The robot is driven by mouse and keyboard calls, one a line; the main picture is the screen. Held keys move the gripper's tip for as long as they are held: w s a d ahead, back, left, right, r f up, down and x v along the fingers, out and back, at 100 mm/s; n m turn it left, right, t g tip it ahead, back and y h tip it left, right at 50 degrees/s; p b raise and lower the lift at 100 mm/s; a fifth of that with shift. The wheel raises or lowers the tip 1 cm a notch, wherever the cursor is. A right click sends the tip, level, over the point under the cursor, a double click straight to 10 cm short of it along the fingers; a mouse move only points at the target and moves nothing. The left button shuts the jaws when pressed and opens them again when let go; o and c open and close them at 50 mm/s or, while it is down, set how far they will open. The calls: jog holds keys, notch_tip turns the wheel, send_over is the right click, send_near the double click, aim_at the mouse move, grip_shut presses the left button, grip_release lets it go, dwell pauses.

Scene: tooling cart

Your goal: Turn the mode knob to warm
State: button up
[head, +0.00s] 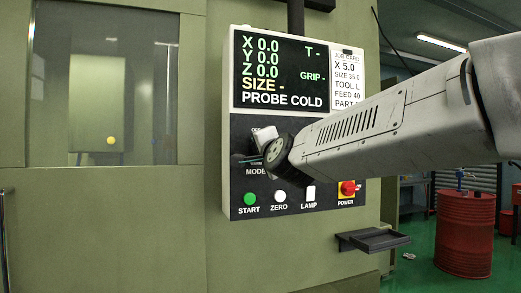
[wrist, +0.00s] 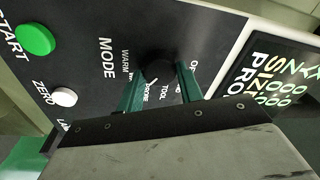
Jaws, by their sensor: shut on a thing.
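The mode knob (wrist: 158,63) is a dark round knob on the black panel in the wrist view. The labels MODE, WARM, PROBE and TOOL are printed around it. My gripper (wrist: 160,78) has its two green fingers on either side of the knob and is shut on it. In the head view my gripper (head: 246,159) is at the panel above the MODE label and hides the knob. The knob's pointer is not clear in either view. The screen (head: 278,72) reads PROBE COLD.
Below the knob are a green START button (head: 250,199), a white ZERO button (head: 279,197), a white LAMP switch (head: 309,193) and a red POWER switch (head: 348,188). A small dark shelf (head: 372,240) juts out below the panel. A red barrel (head: 466,235) stands at the right.

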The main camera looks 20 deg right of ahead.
jog(key=m, duration=0.6)
jog(key=shift+g+h, duration=0.3)
jog(key=m, duration=0.5)
jog(key=shift+a+m, duration=0.1)
jog(key=shift+m, duration=0.2)
jog(key=o, duration=1)
jog(key=shift+g, duration=0.3)
jog(key=s, duration=0.5)
jog(key=s+a, duration=0.1)
jog(key=s, duration=0.1)
jog(key=shift+s, duration=0.35)
